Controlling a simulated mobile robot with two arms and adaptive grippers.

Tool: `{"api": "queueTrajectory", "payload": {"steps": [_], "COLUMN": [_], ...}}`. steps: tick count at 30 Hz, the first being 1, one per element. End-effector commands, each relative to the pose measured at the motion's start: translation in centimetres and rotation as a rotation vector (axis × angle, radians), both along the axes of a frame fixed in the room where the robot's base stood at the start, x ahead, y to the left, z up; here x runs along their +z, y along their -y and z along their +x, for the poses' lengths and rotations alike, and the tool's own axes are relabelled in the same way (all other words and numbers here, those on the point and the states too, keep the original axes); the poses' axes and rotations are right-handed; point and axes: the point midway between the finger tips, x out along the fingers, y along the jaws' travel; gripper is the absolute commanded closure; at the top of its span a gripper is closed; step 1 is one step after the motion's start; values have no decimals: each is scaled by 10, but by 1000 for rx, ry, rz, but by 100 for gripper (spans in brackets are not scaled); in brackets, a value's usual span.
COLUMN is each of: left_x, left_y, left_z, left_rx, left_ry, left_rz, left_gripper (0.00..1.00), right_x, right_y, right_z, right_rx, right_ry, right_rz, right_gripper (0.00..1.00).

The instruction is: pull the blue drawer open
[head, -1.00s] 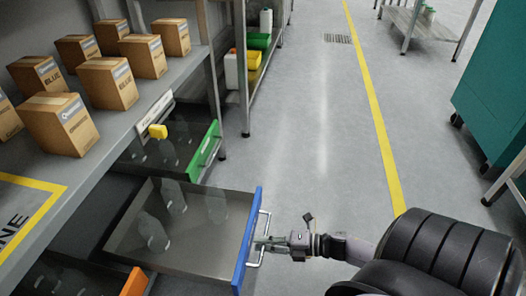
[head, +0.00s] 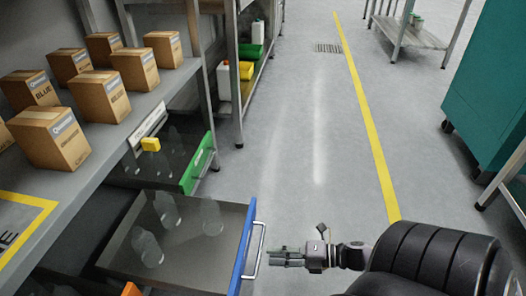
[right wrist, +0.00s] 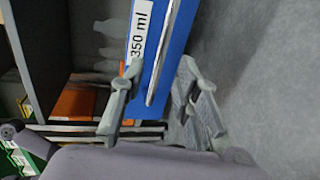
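The blue drawer (head: 243,245) stands pulled out from under the bench, and clear bottles (head: 148,247) show inside it. Its metal handle (head: 262,228) is on the blue front. My right gripper (head: 275,257) is just right of the handle, with a small gap between them in the head view. In the right wrist view its two fingers (right wrist: 160,75) are spread apart, with the handle bar (right wrist: 160,70) and the blue front with a "350 ml" label (right wrist: 138,35) showing beyond and between them. The gripper is open and empty. My left gripper is out of view.
A green-fronted drawer (head: 198,163) also stands partly out behind the blue one. An orange-fronted drawer (head: 131,289) is at the bottom edge. Cardboard boxes (head: 50,137) stand on the bench above. The floor (head: 310,170) to the right is clear.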

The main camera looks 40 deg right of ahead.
Motion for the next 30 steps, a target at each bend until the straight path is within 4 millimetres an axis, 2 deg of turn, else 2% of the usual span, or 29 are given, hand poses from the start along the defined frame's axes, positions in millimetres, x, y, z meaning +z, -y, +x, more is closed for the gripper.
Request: {"api": "queueTrajectory", "payload": {"steps": [1, 6, 12, 30], "left_x": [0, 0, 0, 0], "left_y": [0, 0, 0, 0], "left_z": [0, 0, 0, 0], "left_rx": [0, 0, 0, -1], "left_ry": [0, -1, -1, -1], "left_rz": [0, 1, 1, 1], "left_gripper": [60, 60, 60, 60], "right_x": [1, 8, 12, 13], "right_y": [7, 26, 38, 39], "right_z": [-10, -34, -49, -50], "right_rx": [0, 0, 0, 0], "right_ry": [-5, -2, 0, 1], "right_rz": [-2, -2, -1, -1], "right_gripper": [71, 71, 71, 71]}}
